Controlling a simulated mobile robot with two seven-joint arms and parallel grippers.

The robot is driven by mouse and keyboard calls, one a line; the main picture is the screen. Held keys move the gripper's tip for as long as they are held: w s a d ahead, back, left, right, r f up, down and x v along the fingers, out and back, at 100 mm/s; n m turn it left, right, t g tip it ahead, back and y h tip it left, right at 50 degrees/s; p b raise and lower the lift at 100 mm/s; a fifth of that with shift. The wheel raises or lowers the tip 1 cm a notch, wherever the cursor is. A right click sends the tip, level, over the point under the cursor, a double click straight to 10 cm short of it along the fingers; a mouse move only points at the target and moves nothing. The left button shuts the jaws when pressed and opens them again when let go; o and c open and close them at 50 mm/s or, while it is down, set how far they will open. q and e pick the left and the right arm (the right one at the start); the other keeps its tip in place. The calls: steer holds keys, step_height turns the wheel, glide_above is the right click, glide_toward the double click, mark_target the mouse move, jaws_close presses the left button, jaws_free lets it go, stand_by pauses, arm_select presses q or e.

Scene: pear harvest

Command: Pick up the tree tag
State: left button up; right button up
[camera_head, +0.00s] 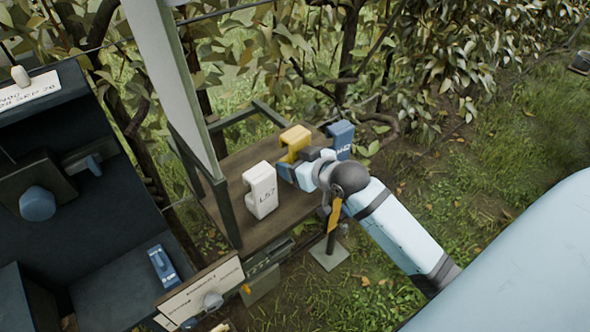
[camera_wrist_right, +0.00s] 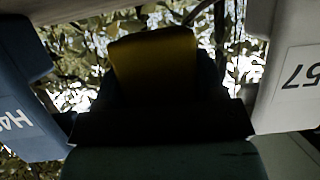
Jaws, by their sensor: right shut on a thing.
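A yellow hooked block (camera_head: 296,140), which looks like a tag, is on the brown wooden shelf. My right gripper (camera_head: 295,168) reaches in from the right and is shut on it. In the right wrist view the yellow block (camera_wrist_right: 155,65) is in the middle, and dark shapes hide its lower part. A white block marked L57 (camera_head: 262,190) is beside it, and so is a blue block with a partly readable label (camera_head: 341,138). In the right wrist view the blue block (camera_wrist_right: 25,110) is at left and the white one (camera_wrist_right: 295,80) at right. My left gripper is not in view.
The shelf (camera_head: 232,162) has a dark green frame and a pale upright panel (camera_head: 172,70). A dark cabinet (camera_head: 100,230) at left has a blue block (camera_head: 163,266) on it. An orange strip (camera_head: 335,215) shows beside my arm. Leafy branches stand behind; grass is at right.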

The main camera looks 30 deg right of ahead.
mark_target(295, 133)
step_height(295, 133, up, 17)
steer(key=shift+f, duration=0.2)
steer(key=a+f+m+h, duration=0.1)
steer(key=a+f+h, duration=0.1)
steer(key=a+f, duration=0.2)
steer(key=a, duration=0.3)
steer(key=shift+s+f+m, duration=0.35)
steer(key=shift+s+m, duration=0.05)
